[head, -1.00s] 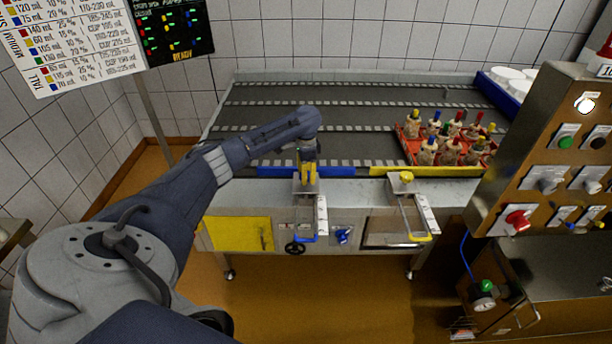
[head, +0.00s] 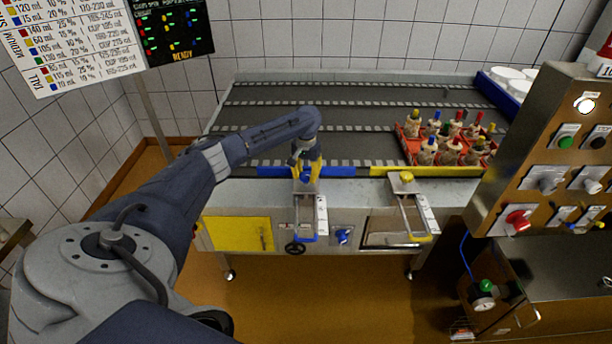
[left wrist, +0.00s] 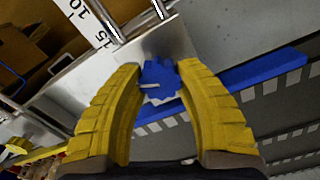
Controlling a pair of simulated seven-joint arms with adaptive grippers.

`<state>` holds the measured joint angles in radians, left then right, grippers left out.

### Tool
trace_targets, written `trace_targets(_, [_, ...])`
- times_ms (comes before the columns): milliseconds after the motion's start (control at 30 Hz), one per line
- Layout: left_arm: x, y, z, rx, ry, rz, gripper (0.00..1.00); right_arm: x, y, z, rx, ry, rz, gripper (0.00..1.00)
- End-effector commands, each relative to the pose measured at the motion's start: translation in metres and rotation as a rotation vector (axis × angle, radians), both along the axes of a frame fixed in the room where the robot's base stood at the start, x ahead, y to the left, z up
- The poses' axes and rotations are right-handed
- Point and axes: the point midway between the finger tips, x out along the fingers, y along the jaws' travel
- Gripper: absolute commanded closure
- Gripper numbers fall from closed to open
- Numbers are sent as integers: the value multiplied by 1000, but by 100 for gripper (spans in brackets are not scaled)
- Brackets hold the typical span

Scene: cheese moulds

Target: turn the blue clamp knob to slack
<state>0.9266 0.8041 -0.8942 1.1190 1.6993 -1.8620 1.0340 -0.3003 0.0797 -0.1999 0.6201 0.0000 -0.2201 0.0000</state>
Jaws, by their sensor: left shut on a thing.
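The blue clamp knob (left wrist: 160,82) is lobed, with a pale pointer mark, and sits on a metal block at the near edge of the table. My left gripper (left wrist: 165,95) has its yellow fingers on either side of the knob and is shut on it. In the head view the left gripper (head: 307,172) reaches down to the knob beside the blue rail (head: 340,171). The fingers partly cover the knob there. My right gripper is not in view.
The yellow clamp knob (head: 407,177) stands to the right by the yellow rail (head: 440,171). A red crate (head: 408,146) of several capped bottles lies on the table behind it. A control cabinet (head: 545,135) stands at the right. The table's middle is clear.

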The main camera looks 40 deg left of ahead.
Motion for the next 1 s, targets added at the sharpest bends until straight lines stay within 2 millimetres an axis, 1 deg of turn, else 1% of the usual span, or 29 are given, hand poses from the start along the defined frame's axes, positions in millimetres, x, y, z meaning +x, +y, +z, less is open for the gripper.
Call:
trace_targets(200, [0,0,0,0,1,176,93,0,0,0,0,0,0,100])
trace_targets(500, [0,0,0,0,1,342,93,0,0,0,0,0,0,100])
trace_targets(700, [0,0,-1,0,1,398,93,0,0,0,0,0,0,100])
trace_targets(1000, [0,0,-1,0,1,421,93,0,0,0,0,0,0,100])
